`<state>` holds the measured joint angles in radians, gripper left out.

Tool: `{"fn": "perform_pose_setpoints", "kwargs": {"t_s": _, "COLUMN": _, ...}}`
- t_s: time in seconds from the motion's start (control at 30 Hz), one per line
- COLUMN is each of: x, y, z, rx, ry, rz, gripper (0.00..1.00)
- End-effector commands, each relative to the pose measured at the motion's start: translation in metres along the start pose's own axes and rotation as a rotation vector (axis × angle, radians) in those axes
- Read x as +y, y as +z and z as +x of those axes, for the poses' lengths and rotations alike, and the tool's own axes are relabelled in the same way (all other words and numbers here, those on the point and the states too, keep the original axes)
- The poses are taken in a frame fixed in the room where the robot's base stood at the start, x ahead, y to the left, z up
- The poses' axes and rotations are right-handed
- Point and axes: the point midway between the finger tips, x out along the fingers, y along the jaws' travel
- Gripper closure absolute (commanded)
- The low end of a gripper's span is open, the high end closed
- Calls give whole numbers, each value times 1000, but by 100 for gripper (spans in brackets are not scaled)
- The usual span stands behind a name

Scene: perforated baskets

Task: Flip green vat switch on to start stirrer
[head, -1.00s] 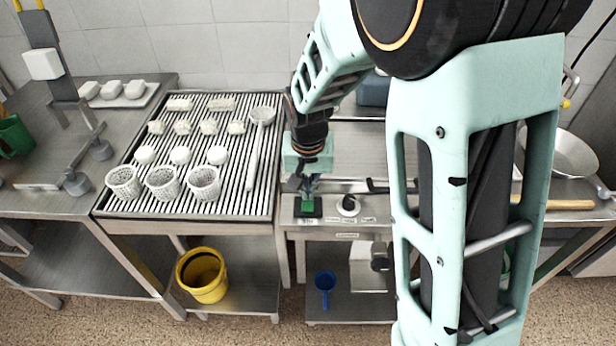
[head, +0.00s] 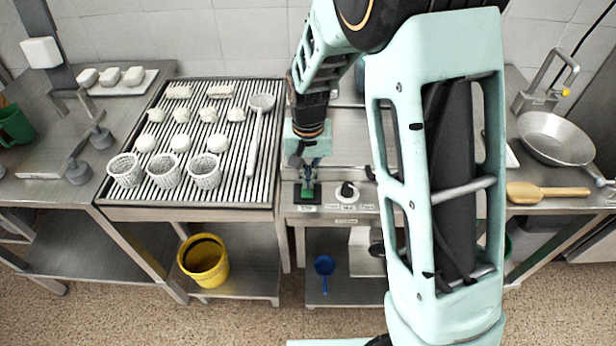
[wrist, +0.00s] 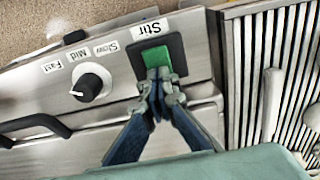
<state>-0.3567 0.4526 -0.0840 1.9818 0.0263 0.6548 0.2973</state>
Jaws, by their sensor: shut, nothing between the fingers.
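The green switch (wrist: 157,57) sits in a black square frame under a "Stir" label on the vat's front panel. In the head view the green switch (head: 307,194) shows just below my gripper (head: 309,180). In the wrist view my gripper (wrist: 160,84) is shut and empty. Its fingertips overlap the lower part of the green switch in the picture and look to be at or very near it; contact cannot be told for sure. The fingertips hide part of the switch, and its on or off position is unclear.
A round knob (wrist: 88,86) with speed labels sits beside the switch on the panel. A dark handle (wrist: 35,126) sticks out beyond it. The slatted drain table (head: 225,145) with several white baskets and cheeses stands to the left. A pan (head: 555,138) stands at the right.

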Motion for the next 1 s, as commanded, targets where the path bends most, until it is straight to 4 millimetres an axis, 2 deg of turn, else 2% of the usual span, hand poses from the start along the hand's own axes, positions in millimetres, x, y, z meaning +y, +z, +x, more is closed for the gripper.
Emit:
{"fn": "perform_pose_setpoints", "kwargs": {"t_s": 0.5, "x": 0, "y": 18, "z": -1, "rx": -7, "ry": 2, "rz": 0, "gripper": 100}}
{"fn": "perform_pose_setpoints", "kwargs": {"t_s": 0.83, "x": 0, "y": 18, "z": -3, "rx": -4, "ry": 1, "rz": 0, "gripper": 100}}
{"fn": "perform_pose_setpoints", "kwargs": {"t_s": 1.0, "x": 1, "y": 15, "z": -16, "rx": -3, "ry": 1, "rz": 0, "gripper": 100}}
